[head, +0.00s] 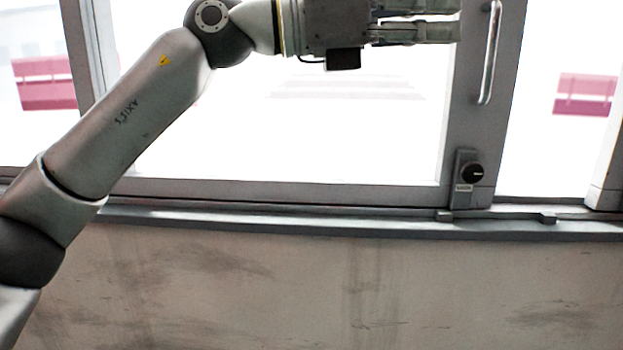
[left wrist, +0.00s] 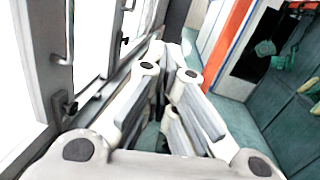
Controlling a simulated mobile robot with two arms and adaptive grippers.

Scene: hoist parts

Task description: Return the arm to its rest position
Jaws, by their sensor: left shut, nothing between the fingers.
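My left arm (head: 130,115) comes in from the left of the head view and reaches up and right across the window. Its gripper (head: 456,20) is at the top edge, pointing right, near the window's vertical handle (head: 490,55) but with a visible gap in the picture. In the left wrist view the gripper (left wrist: 172,58) has its pale fingers pointing away from the camera. It is shut and holds nothing. My right gripper shows in neither view.
The window frame (head: 280,192) has a black knob (head: 472,173) below the handle. A ledge (head: 300,222) runs under it, above a stained wall (head: 300,290). In the left wrist view an orange post (left wrist: 230,40) and a green panel (left wrist: 265,90) are on the right.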

